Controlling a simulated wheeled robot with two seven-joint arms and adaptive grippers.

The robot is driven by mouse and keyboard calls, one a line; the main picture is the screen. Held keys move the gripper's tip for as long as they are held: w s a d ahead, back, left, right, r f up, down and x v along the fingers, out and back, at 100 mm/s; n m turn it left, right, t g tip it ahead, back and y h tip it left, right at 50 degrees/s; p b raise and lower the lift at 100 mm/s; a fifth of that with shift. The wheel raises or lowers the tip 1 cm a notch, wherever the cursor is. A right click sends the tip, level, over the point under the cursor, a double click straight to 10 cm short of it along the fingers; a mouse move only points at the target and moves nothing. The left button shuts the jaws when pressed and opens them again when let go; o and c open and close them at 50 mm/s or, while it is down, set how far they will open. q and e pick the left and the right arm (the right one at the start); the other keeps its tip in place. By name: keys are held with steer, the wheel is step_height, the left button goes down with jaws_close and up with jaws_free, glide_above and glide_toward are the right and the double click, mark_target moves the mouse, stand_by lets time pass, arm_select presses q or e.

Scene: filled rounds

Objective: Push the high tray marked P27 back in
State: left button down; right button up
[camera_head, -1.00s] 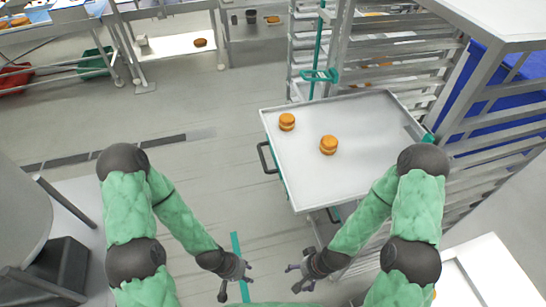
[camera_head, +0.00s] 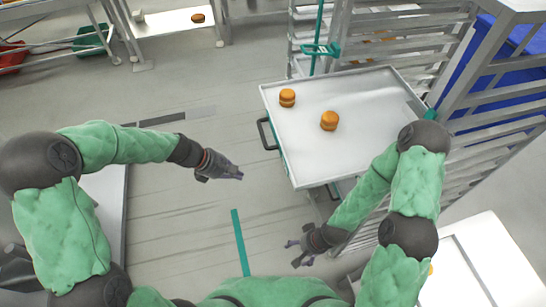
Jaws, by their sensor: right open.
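A wide pale metal tray (camera_head: 350,160) sticks out of the rack toward the left, with two golden filled rounds on it (camera_head: 287,97) (camera_head: 329,120). A dark handle (camera_head: 266,133) is on its left edge. No P27 mark is legible. My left gripper (camera_head: 232,173) is left of the tray, below the handle in the picture and apart from it; its fingers look close together, and I cannot tell whether they are shut. My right gripper (camera_head: 296,254) is open and empty, in front of the tray's near edge. My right forearm and elbow overlap the tray's near right side.
The slatted metal rack (camera_head: 470,150) stands on the right, with a teal upright (camera_head: 319,40) at its back left. A white surface (camera_head: 490,265) is at the lower right. The floor left of the tray is clear, with a teal strip (camera_head: 240,242).

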arm_select(q)
step_height(320, 180, up, 9)
steer(key=w+d+n+h, duration=0.1)
steer(key=w+n+h, duration=0.1)
steer(key=n, duration=0.1)
steer(key=w+d+r+p+x, duration=0.1)
steer(key=r+x, duration=0.1)
steer(key=x, duration=1.1)
steer(key=shift+w+d+t, duration=0.25)
steer(key=shift+d+t, duration=0.05)
steer(key=shift+t, duration=0.1)
steer(key=shift+d, duration=0.1)
